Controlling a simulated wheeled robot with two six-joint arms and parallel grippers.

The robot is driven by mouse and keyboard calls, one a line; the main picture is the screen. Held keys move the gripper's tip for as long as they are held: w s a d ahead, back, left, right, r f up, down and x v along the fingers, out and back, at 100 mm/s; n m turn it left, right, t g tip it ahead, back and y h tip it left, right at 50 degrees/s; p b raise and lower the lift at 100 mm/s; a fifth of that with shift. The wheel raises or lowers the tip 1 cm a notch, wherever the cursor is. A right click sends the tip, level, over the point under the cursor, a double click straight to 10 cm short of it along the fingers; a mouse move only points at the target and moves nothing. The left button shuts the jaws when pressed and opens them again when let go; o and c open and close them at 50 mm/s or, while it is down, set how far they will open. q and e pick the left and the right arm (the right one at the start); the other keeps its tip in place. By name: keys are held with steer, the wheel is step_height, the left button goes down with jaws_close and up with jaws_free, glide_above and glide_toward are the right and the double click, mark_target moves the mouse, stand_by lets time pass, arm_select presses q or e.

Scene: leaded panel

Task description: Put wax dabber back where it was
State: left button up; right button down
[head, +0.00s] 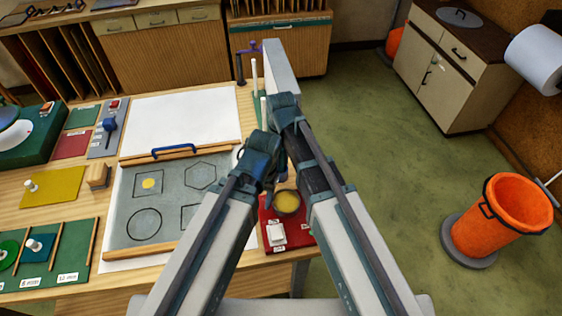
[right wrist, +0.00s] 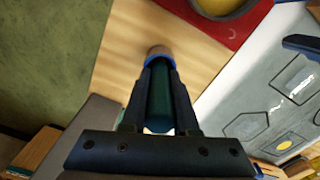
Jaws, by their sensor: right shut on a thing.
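My right gripper (head: 281,168) is partly hidden behind my arm links in the head view. In the right wrist view, my right gripper (right wrist: 158,75) is shut on the wax dabber (right wrist: 160,95), which has a dark green handle, a blue band and a tan end. The dabber is over bare wood, beside the red mat (right wrist: 245,32); I cannot tell whether it touches the wood. The mat shows in the head view with a yellow wax pot (head: 288,202) and a white labelled block (head: 276,233).
The grey panel board (head: 172,187) with drawn shapes lies left of the mat. White upright rods (head: 254,80) stand at the table's far right edge. A white sheet (head: 180,118) lies behind the board. Green floor and an orange bin (head: 503,217) are to the right.

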arm_select(q)
steer(key=shift+f, duration=0.15)
arm_select(e)
steer(key=shift+f, duration=0.2)
steer(key=c, duration=0.7)
jaws_free()
steer(key=shift+r, duration=0.1)
step_height(320, 180, up, 12)
steer(key=p, duration=1.2)
steer(key=shift+r, duration=0.15)
arm_select(q)
step_height(320, 180, up, 12)
step_height(320, 180, down, 11)
steer(key=b, duration=1.1)
arm_select(e)
steer(key=s+d+f+m, duration=0.1)
steer(key=s+d+f, duration=0.1)
steer(key=s+f, duration=0.1)
steer(key=s+d+f+m, duration=0.1)
steer(key=s+d+f, duration=0.1)
steer(key=s+f, duration=0.2)
steer(key=s+d+f+m+h, duration=0.1)
steer(key=s+d+f, duration=0.1)
steer(key=s+f, duration=0.2)
steer(key=shift+s+d+f, duration=0.1)
steer(key=shift+s+f, duration=0.1)
steer(key=shift+s, duration=1.4)
steer(key=shift+w+r, duration=0.1)
